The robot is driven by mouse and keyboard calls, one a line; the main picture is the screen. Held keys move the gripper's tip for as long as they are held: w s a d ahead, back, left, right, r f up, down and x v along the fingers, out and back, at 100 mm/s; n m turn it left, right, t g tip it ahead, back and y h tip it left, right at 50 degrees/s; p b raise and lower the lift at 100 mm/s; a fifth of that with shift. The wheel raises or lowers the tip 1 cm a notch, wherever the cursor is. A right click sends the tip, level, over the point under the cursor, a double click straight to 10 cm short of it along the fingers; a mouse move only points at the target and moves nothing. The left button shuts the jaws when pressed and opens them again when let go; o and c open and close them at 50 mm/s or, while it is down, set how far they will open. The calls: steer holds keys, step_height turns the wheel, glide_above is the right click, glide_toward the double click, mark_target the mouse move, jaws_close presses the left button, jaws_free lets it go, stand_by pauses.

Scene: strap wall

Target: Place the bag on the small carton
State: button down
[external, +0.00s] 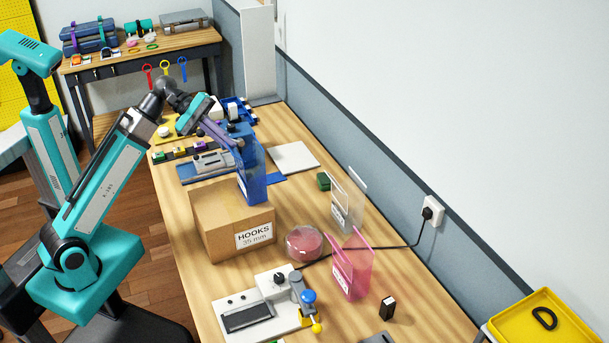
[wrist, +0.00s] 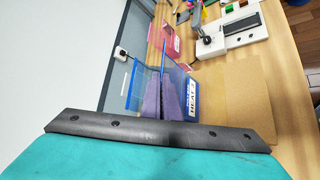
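The bag is a blue, partly see-through packet (external: 252,180) with a white label, hanging upright below my gripper (external: 241,144). The small carton (external: 222,232) is a brown box marked HOOKS 35 mm. The bag's lower end overlaps the carton's top at its far side; I cannot tell whether it touches. In the wrist view, my purple fingers (wrist: 162,98) are close together on the upper edge of the blue bag (wrist: 187,92), whose label is partly readable. The carton's bare brown top (wrist: 235,95) lies to the right of the bag in that view.
A clear bag (external: 347,200) and a pink bag (external: 352,268) stand right of the carton. A round dish with pink contents (external: 305,243) sits close to it. A white device (external: 255,312) is in front. A white pad (external: 293,158) lies behind, near the wall.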

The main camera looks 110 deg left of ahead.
steer(key=shift+f, duration=0.1)
steer(key=c, duration=2)
jaws_free()
steer(key=shift+c, duration=0.2)
steer(key=shift+s+r, duration=0.15)
steer(key=shift+r, duration=0.05)
steer(key=v, duration=1.1)
steer(key=shift+s+r, duration=0.15)
steer(key=shift+s, duration=0.15)
